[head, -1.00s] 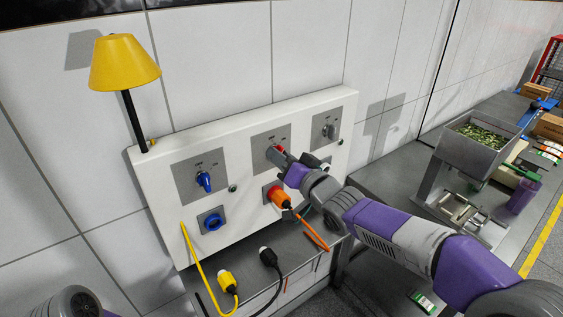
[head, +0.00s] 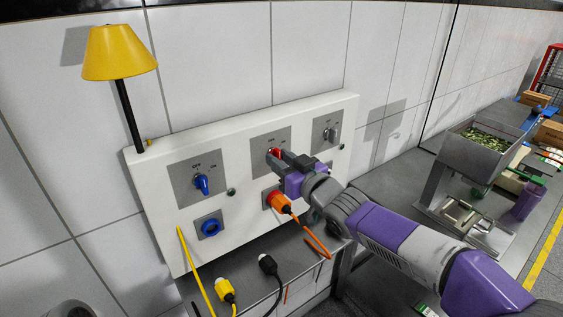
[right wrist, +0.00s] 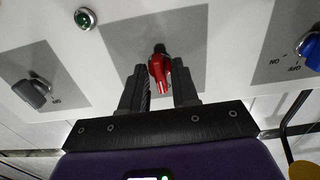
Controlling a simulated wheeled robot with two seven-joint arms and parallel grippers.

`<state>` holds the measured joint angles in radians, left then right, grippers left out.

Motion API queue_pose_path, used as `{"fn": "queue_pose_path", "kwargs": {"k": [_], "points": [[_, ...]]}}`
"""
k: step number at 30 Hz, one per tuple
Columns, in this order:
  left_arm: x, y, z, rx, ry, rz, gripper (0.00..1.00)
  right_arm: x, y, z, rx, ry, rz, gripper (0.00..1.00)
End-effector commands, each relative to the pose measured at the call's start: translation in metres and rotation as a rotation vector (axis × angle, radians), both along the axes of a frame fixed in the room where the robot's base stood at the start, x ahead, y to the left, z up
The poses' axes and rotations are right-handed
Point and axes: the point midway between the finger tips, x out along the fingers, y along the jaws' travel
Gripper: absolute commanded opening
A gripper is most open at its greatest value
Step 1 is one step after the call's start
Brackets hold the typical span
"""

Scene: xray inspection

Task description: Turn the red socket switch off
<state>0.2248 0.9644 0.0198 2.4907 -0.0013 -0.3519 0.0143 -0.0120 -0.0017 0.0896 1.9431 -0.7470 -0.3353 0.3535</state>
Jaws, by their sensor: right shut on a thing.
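The red socket switch (head: 275,153) is the middle rotary knob on the white panel (head: 243,158), set on a grey plate above an orange plug (head: 279,201). My right gripper (head: 283,159) is at this switch, partly covering it in the head view. In the right wrist view the red switch (right wrist: 159,70) sits between the two dark fingers of my right gripper (right wrist: 160,88), which is shut on it. The knob's exact angle and its labels are hard to read behind the fingers. My left gripper is out of view.
A blue switch (head: 202,185) is left of the red one and a grey switch (head: 333,133) right of it. A yellow lamp (head: 117,55) stands at the panel's left end. A metal hopper (head: 480,146) stands on the right.

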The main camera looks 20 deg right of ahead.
Motion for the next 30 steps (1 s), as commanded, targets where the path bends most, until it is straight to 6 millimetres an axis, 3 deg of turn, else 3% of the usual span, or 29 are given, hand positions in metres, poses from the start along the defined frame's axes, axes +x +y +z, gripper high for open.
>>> {"fn": "queue_pose_path", "kwargs": {"k": [12, 13, 14, 23, 30], "points": [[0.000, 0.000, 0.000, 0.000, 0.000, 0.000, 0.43, 0.000, 0.000, 0.000, -0.010, -0.002, 0.000, 0.00], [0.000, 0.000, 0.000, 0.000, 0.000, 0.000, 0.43, 0.000, 0.000, 0.000, -0.009, -0.003, 0.000, 0.33], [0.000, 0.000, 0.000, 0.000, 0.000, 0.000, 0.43, 0.000, 0.000, 0.000, -0.009, -0.003, 0.000, 0.37], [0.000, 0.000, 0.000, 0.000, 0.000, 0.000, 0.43, -0.001, 0.000, 0.000, -0.008, -0.003, 0.000, 0.38], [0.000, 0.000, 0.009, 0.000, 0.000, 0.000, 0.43, -0.026, -0.011, 0.002, -0.008, -0.003, -0.003, 0.38]]}}
